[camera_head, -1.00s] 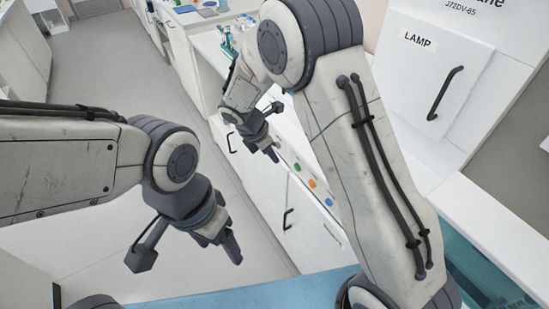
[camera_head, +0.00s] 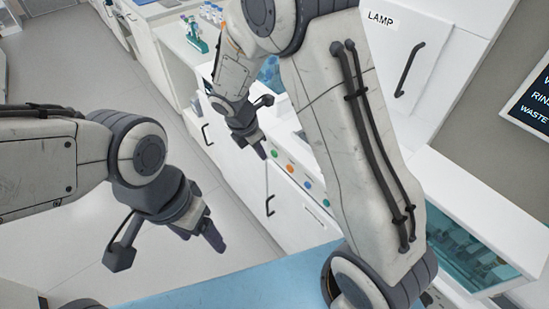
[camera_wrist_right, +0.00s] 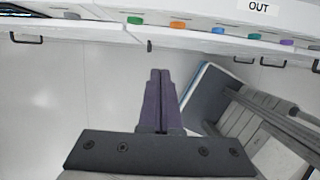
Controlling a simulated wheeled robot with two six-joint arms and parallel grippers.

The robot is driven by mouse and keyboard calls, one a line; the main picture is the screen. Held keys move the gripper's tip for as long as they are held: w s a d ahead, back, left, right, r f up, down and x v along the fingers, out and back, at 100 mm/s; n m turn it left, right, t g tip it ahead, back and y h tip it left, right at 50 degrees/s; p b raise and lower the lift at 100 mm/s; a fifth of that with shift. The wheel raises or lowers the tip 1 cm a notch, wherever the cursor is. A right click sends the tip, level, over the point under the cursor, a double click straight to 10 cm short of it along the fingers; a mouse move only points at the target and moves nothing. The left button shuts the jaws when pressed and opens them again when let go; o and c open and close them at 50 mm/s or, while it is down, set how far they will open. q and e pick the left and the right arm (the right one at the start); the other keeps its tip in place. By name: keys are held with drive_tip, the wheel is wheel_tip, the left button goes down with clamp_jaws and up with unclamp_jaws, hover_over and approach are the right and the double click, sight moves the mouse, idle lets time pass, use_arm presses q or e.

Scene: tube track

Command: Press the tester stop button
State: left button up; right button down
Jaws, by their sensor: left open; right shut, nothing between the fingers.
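A row of coloured buttons runs along the front edge of the white bench: green (camera_head: 275,154), orange (camera_head: 290,168), blue (camera_head: 308,185) and teal (camera_head: 326,202). The right wrist view shows the green (camera_wrist_right: 135,20), orange (camera_wrist_right: 178,25), blue (camera_wrist_right: 218,30), teal (camera_wrist_right: 254,36) and a purple one (camera_wrist_right: 287,42). No legible label tells which is the tester stop button. My right gripper (camera_head: 261,152) is shut and empty, just left of the green button in the head view; in the wrist view its fingertips (camera_wrist_right: 160,72) appear below the row, apart from it. My left gripper (camera_head: 216,240) is open and empty, away from the bench.
Cabinet doors with dark handles (camera_head: 269,205) lie below the buttons. A cabinet marked LAMP (camera_head: 400,60) stands above right. A blue surface (camera_head: 225,290) lies at the bottom. Bottles and a green device (camera_head: 196,38) stand farther along the bench. Floor at left is clear.

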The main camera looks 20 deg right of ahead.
drive_tip(key=s, duration=0.1)
drive_tip(key=s+d, duration=0.1)
drive_tip(key=shift+s+r+y, duration=0.25)
drive_tip(key=shift+s+y, duration=0.05)
approach(284, 167)
drive_tip(key=s+f, duration=0.3)
drive_tip(key=f, duration=0.1)
drive_tip(key=shift+d, duration=0.35)
